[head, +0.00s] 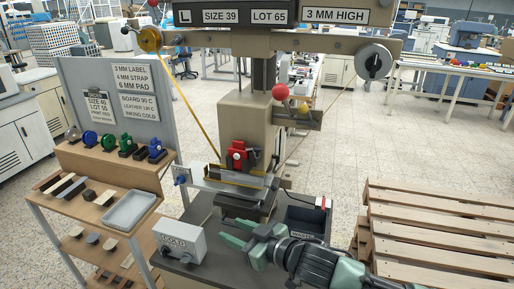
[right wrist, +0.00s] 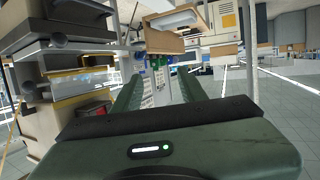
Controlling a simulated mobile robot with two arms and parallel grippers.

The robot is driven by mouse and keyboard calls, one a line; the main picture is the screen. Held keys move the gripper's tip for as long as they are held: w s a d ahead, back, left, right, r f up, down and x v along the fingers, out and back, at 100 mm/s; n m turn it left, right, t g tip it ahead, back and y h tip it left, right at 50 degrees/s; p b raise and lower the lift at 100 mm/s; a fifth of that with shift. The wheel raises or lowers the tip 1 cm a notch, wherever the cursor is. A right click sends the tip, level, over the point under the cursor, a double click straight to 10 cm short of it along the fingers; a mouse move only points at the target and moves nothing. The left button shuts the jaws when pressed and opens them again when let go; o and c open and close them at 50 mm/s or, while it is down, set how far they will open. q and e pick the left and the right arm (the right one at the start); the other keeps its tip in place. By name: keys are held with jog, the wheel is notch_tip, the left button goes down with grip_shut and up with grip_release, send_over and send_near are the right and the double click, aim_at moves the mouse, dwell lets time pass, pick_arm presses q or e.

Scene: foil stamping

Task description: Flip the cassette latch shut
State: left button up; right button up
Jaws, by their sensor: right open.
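A red part with a round pale knob (head: 238,155) sits on the front of the press head, just above a yellow-edged plate (head: 234,176). It looks like the cassette latch, but it is too small to tell whether it is open or shut. My right gripper (head: 230,233) is low in front of the press, above the dark bench, with its green fingers apart and nothing between them. It is well below and clear of the red part. Its open fingers also show in the right wrist view (right wrist: 160,93). My left gripper is not in view.
A grey control box (head: 180,241) stands left of my right gripper. A dark waste bin (head: 303,222) lies just behind it. A wooden shelf (head: 110,163) with foil rolls and a grey tray (head: 130,209) is at left; wooden pallets (head: 440,215) are at right.

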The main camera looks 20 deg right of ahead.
jog(key=w+d+r+n+y, duration=0.1)
jog(key=w+d+r+y, duration=0.1)
jog(key=w+d+r, duration=0.4)
jog(key=t+y, duration=0.1)
jog(key=y, duration=0.1)
send_near(258, 147)
jog(key=x, duration=0.2)
jog(key=p+x, duration=0.2)
jog(key=x, duration=0.5)
jog(key=shift+f, duration=0.1)
jog(key=shift+w+a+f+p, duration=0.1)
jog(key=shift+w+a+p, duration=0.25)
jog(key=shift+a, duration=0.1)
grip_shut()
